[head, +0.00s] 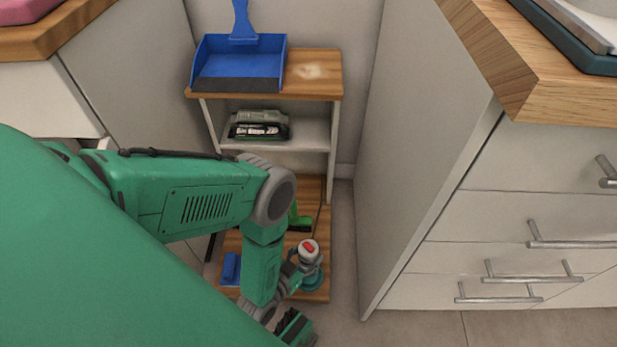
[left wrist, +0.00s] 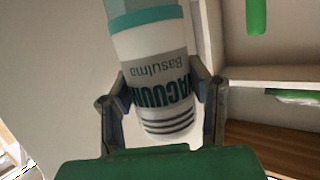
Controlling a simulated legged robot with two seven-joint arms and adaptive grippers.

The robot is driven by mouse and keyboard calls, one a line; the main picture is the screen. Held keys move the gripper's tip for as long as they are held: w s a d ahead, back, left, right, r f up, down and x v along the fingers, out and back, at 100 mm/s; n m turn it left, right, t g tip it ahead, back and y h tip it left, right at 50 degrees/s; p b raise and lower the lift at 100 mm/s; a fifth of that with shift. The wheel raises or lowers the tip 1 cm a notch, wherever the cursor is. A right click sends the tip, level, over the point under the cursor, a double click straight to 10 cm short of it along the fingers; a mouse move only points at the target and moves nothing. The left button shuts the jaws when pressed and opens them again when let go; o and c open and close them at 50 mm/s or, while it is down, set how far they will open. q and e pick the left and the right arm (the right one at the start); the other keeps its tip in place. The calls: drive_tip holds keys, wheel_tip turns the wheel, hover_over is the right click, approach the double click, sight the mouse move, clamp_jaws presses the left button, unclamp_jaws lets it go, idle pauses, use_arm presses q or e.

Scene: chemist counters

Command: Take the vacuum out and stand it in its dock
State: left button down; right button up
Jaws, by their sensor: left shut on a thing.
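The vacuum (head: 309,249) is a small handheld cylinder with a white and grey end and a red button, at the lower shelf level in the head view. In the left wrist view its white body (left wrist: 152,50) has a teal band and upside-down lettering. My left gripper (left wrist: 163,95) is shut around this body, one finger on each side. In the head view the left gripper (head: 292,275) is partly hidden by my arm. A teal round part (head: 313,281) shows at the vacuum's lower end; I cannot tell whether it is the dock.
The narrow shelf unit (head: 335,125) carries a blue dustpan (head: 240,70) on top and a dark boxed item (head: 258,126) on the middle shelf. A blue item (head: 231,267) and a green item (head: 299,218) are low down. A drawer cabinet (head: 480,215) stands close on the right.

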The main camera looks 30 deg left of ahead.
use_arm(q)
drive_tip(key=shift+d+f, duration=0.1)
drive_tip(key=shift+f, duration=0.35)
idle(0.5)
drive_tip(key=c, duration=1.1)
unclamp_jaws()
drive_tip(key=shift+d, duration=0.1)
